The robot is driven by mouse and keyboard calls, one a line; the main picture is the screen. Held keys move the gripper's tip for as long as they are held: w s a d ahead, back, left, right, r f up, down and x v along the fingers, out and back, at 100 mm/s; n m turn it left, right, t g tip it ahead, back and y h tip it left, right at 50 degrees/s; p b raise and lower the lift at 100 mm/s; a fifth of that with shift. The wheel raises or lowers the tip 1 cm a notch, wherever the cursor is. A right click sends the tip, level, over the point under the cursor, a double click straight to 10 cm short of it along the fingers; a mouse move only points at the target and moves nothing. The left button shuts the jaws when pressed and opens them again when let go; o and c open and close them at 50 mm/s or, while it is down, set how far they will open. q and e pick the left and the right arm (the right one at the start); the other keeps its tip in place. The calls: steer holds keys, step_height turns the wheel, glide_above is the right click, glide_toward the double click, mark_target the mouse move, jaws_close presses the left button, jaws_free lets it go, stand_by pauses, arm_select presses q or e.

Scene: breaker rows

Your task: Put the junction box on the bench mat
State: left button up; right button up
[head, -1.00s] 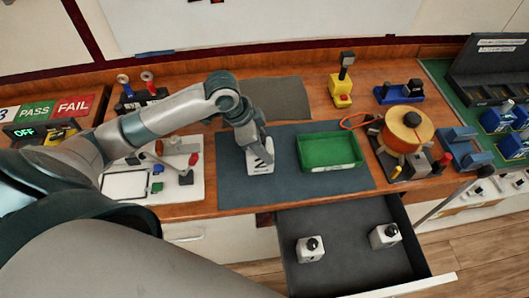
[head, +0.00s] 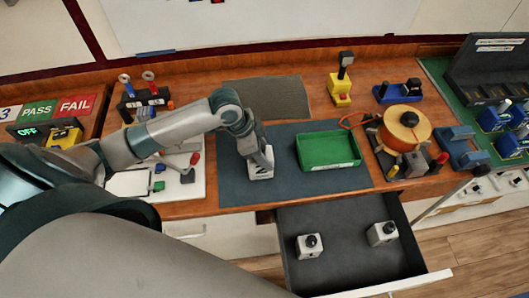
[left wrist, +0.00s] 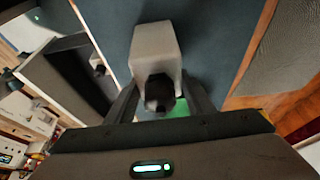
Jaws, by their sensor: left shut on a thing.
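The junction box (head: 260,165) is a pale grey block with a dark letter on its front. In the left wrist view the box (left wrist: 155,48) shows a black knob on the end towards me. My left gripper (head: 252,145) is shut on it, with a finger on each side of the knob end in the left wrist view. The box appears upright over the left part of the dark blue-grey bench mat (head: 305,187). I cannot tell whether its base touches the mat. My right gripper is not in view.
A green tray (head: 329,165) stands on the mat, right of the box. An open drawer (head: 345,268) below holds two similar pale boxes with black knobs. An orange spool (head: 405,130) stands further right. The mat's front strip is clear.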

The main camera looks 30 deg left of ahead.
arm_select(q)
steer(key=o, duration=1.4)
steer(key=shift+r, duration=0.1)
steer(key=b+v, duration=0.3)
steer(key=v, duration=0.8)
steer(key=shift+s+a+r, duration=0.15)
steer(key=shift+r, duration=0.35)
